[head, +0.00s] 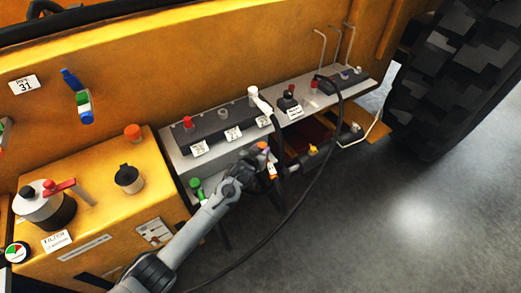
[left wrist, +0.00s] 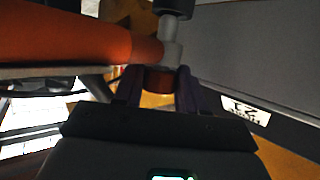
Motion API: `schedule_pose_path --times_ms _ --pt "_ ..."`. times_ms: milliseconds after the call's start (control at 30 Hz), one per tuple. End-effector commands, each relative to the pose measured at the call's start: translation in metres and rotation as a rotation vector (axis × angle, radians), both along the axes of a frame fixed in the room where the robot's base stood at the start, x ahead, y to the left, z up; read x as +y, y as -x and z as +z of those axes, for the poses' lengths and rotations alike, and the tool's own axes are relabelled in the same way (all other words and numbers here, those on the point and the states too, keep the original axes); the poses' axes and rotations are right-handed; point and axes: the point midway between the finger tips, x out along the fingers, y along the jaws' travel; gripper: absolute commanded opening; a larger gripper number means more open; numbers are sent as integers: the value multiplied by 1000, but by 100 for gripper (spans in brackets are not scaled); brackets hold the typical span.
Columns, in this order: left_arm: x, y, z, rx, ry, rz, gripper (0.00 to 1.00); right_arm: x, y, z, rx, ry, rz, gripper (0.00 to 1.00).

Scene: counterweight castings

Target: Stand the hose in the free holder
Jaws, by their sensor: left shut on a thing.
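My left gripper (head: 258,166) is in front of the grey shelf, below its dark holder block (head: 213,129). In the left wrist view its two fingers (left wrist: 159,88) are closed around an orange-brown band (left wrist: 160,78) with a grey neck and dark end above it. This seems to be a hose end; the head view shows an orange and white piece (head: 271,169) at the fingers. The block carries a red-topped piece (head: 187,122), a small grey round spot (head: 221,113) that looks unfilled, and a white nozzle (head: 253,92). My right gripper is out of view.
A long black hose (head: 310,178) runs from the shelf's right side down to the floor. A wide orange shape (left wrist: 70,45) fills the left wrist view's upper left. Open floor lies right.

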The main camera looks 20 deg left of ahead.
Motion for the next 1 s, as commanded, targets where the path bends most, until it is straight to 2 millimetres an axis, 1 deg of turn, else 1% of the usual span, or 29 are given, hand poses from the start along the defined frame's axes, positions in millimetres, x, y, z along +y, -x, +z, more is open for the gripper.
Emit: schedule_pose_path --times_ms 1000 --pt "0 -1 -24 -3 2 1 0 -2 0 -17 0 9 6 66"
